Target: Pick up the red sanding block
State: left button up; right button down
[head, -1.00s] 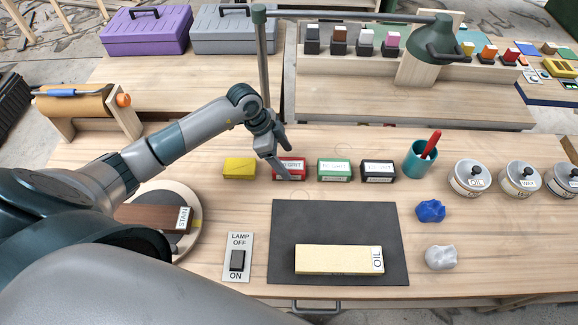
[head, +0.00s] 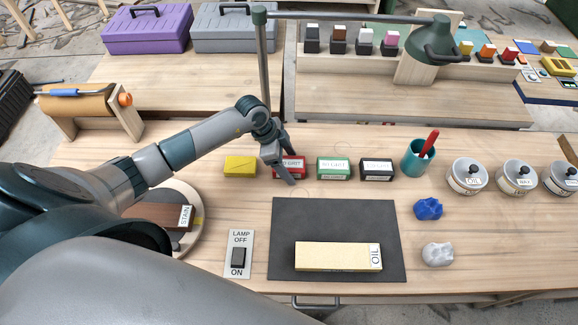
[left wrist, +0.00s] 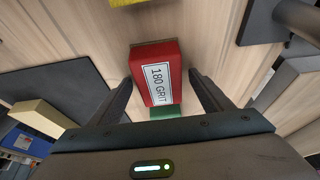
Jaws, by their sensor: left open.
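The red sanding block (head: 291,166) lies on the workbench between the yellow block and the green block. In the left wrist view the red block (left wrist: 156,74) carries a white label reading 180 GRIT and sits between the two fingers. My left gripper (head: 282,172) is open at the red block and partly covers it in the head view. In the left wrist view its fingers (left wrist: 160,98) stand apart, one on each side of the block, with gaps showing. My right gripper is not in view.
A yellow block (head: 240,166) is to the left, a green block (head: 333,168) and a black block (head: 377,169) to the right. A teal cup (head: 418,158) stands further right. A dark mat (head: 330,220) with a pale board (head: 337,256) lies in front. The lamp pole (head: 262,60) rises behind.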

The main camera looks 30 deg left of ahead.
aim_at(294, 163)
pick_arm(q)
jog(key=shift+f, duration=0.1)
jog(key=c, duration=1.3)
jog(key=shift+r, duration=0.3)
notch_tip(294, 163, up, 3)
jog(key=shift+r+b, duration=0.1)
jog(key=shift+b, duration=0.9)
jog(key=s+d+r+b, duration=0.1)
jog(key=d+r, duration=0.1)
jog(key=d, duration=0.1)
jog(key=s+d+r+b, duration=0.1)
jog(key=d+r, duration=0.2)
jog(key=d, duration=0.1)
jog(key=s+d+r+b, duration=0.1)
jog(key=d+r, duration=0.1)
jog(key=d, duration=0.2)
jog(key=shift+d+r, duration=0.15)
jog(key=shift+r, duration=0.1)
